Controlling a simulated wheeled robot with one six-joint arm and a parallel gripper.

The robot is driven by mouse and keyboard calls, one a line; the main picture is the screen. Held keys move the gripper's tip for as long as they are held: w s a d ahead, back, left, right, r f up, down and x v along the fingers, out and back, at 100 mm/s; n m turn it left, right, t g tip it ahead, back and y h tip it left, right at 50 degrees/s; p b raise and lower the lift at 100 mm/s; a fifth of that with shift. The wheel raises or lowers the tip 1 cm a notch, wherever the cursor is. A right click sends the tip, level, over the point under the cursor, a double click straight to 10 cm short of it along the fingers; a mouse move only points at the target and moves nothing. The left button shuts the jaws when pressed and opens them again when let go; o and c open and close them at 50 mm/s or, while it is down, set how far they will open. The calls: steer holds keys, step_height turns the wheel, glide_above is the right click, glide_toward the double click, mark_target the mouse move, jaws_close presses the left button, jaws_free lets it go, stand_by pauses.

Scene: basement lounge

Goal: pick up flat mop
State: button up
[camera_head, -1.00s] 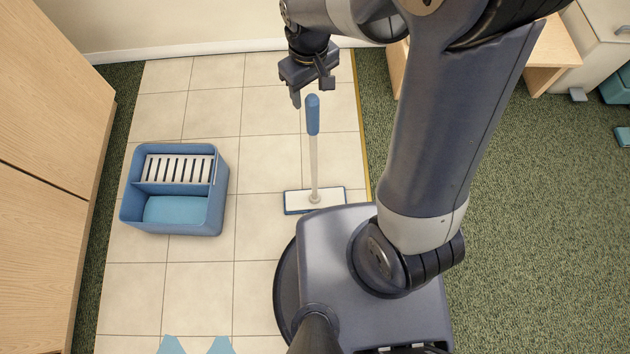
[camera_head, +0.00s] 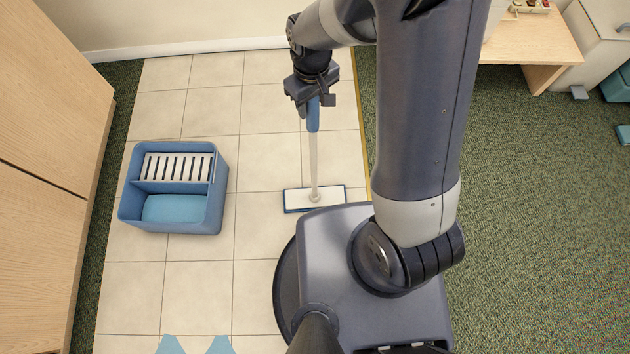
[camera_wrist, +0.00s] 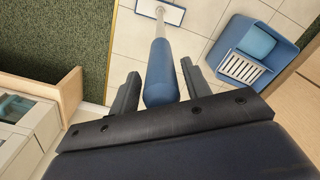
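The flat mop stands on the tiled floor, with a blue grip (camera_head: 313,118), a white pole and a flat white head with a blue edge (camera_head: 330,197). My gripper (camera_head: 312,104) is at the top of the mop's handle and covers its upper end in the head view. In the wrist view, the blue grip (camera_wrist: 161,75) lies between the two dark fingers of my gripper (camera_wrist: 158,88). The fingers are open, with a visible gap on each side of the grip. The mop head (camera_wrist: 160,12) shows at the top of the wrist view.
A blue bucket (camera_head: 216,205) with a white slatted wringer (camera_head: 178,168) stands on the tiles to the left. A wooden cabinet (camera_head: 45,150) lines the left edge. Green carpet (camera_head: 540,200) and a wooden table (camera_head: 545,45) are on the right. A wall runs behind.

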jaws_close()
steer(key=shift+r, duration=0.15)
stand_by(0.4)
